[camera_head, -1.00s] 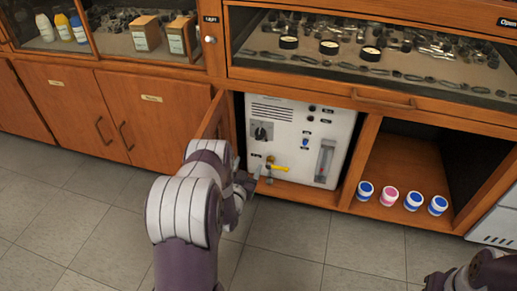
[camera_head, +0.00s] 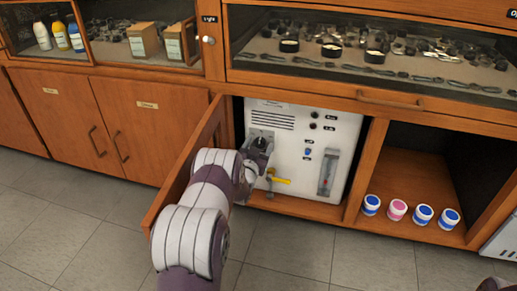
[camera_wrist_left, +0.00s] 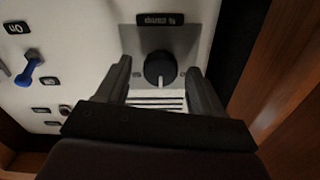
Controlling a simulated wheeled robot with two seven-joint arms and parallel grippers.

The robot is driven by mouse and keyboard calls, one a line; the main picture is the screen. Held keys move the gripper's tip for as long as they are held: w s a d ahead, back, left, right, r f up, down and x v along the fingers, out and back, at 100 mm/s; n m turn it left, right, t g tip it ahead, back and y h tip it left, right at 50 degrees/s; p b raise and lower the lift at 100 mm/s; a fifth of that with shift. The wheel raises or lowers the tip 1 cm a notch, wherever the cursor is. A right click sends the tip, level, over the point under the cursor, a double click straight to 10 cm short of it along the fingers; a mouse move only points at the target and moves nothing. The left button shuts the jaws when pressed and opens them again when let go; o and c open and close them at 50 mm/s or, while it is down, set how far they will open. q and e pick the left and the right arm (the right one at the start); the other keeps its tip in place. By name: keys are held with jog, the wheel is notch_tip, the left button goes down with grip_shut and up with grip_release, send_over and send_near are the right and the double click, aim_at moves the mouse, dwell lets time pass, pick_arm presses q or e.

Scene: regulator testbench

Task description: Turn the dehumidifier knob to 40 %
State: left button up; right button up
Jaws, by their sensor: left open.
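The dehumidifier knob (camera_wrist_left: 159,69) is a round black knob with a pale pointer line, on a grey metal plate (camera_wrist_left: 203,42) in the left wrist view. A dark label (camera_wrist_left: 159,20) reads upside down above it there. My left gripper (camera_wrist_left: 160,66) is open, with one finger on each side of the knob and visible gaps between. The knob's exact reading is too small to tell. My right gripper is out of view.
The white unit (camera_head: 335,125) sits in an open cabinet bay, its wooden door (camera_head: 168,192) swung out beside my left arm. A yellow handle (camera_head: 279,180), a blue switch (camera_head: 307,152) and a flow gauge (camera_head: 328,172) are nearby. Several lidded jars (camera_head: 397,209) stand in the right bay.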

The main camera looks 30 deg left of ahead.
pick_arm(q)
jog(key=c, duration=1.1)
jog(key=shift+o, duration=0.2)
jog(key=shift+r+n+p, duration=0.1)
jog(key=shift+n+p, duration=0.65)
jog(key=shift+n, duration=0.25)
jog(key=n+p, duration=0.2)
jog(key=n, duration=0.1)
jog(key=n+p, duration=0.1)
jog(key=n, duration=0.3)
jog(key=shift+a+n+p, duration=0.1)
jog(key=shift+n+p, duration=0.2)
jog(key=shift+p, duration=0.05)
jog(key=shift+f+n+p, duration=0.2)
jog(key=shift+n+p, duration=0.15)
jog(key=shift+n, duration=0.75)
